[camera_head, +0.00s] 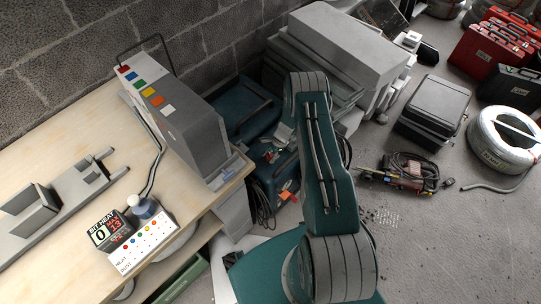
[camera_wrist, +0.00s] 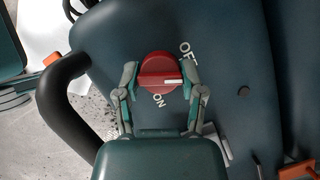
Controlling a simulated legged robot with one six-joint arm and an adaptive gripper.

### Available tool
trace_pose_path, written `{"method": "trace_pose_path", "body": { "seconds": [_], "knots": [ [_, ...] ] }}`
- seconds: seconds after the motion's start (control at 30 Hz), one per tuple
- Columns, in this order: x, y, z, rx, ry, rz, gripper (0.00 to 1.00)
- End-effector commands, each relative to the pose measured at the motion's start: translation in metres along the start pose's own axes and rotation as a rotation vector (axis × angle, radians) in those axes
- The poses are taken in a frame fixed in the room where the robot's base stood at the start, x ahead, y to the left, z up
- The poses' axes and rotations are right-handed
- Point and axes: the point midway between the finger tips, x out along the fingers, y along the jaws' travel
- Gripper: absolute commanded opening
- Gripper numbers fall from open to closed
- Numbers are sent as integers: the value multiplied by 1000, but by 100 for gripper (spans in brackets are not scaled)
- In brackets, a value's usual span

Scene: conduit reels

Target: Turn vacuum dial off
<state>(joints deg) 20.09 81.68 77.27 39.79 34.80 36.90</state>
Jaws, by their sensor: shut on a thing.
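The red vacuum dial (camera_wrist: 158,66) shows in the wrist view on the dark teal vacuum body (camera_wrist: 235,60). Its white mark points right, between the OFF label at upper right and the ON label below. My gripper (camera_wrist: 161,78) is shut on the dial, with one finger on its left side and one on its right. In the head view, teal casing of the vacuum (camera_head: 245,110) shows beside the bench, left of my arm. The dial and my gripper's fingertips cannot be made out there.
A black curved handle (camera_wrist: 45,100) stands left of the dial. In the head view, a wooden bench (camera_head: 75,130) with a grey box (camera_head: 185,130) is at left. Large grey cases (camera_head: 345,45) stand behind my arm. Floor at lower right is mostly clear.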

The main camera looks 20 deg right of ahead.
Motion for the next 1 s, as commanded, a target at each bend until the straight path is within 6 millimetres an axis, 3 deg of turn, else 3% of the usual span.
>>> {"method": "trace_pose_path", "body": {
  "seconds": [0.5,1.0],
  "knots": [
    [2,0,-1,-340,3,141,4],
    [2,0,-1,-418,2,174,4]
  ]
}}
